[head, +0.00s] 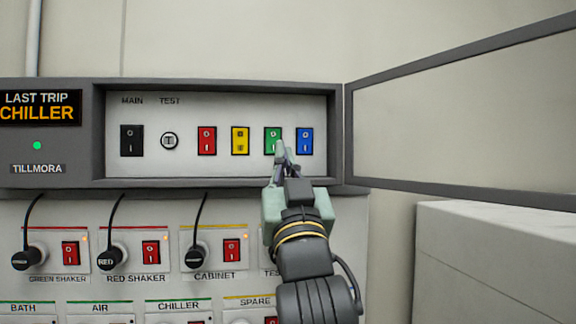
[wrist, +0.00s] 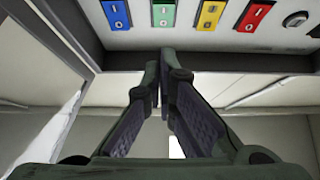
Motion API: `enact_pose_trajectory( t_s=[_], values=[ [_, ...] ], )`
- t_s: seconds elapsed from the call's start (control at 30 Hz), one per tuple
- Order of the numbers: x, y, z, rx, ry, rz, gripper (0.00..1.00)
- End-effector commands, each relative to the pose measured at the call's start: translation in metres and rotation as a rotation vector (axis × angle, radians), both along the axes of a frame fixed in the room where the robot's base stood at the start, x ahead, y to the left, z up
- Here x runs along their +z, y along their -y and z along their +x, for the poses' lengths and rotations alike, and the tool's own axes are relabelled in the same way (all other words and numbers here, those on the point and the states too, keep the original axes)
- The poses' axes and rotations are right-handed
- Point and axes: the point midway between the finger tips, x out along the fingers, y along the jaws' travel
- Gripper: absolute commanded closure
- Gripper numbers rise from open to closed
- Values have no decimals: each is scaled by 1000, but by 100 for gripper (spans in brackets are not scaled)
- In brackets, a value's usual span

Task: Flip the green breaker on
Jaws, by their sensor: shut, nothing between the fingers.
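The green breaker (head: 272,138) is a rocker switch in the recessed panel, between the yellow breaker (head: 240,140) and the blue breaker (head: 305,141). My gripper (head: 282,148) is shut and empty, its fingertips over the lower part of the green breaker in the head view. In the wrist view the fingertips (wrist: 165,58) sit just below the green breaker (wrist: 163,13) in the picture, with a gap between them. I cannot tell from the head view whether they touch it.
A red breaker (head: 207,140), the test button (head: 169,141) and the black main switch (head: 131,140) are to the left. The panel's cover (head: 460,110) stands open to the right. Plugs and red switches fill the lower panel. A grey box (head: 490,260) stands at lower right.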

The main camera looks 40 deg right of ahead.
Motion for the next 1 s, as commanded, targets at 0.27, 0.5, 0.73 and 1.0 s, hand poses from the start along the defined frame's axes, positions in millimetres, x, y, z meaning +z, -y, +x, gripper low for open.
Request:
enact_pose_trajectory(
  t_s=[0.27, 0.5, 0.73, 1.0],
  values=[
    [22, 25, 40, -1, -2, 4, 100],
    [18, 35, 56, -2, 0, 2, 100],
    [17, 36, 58, -1, 1, 0, 100],
    [9, 37, 62, 3, 35, -20, 100]
  ],
)
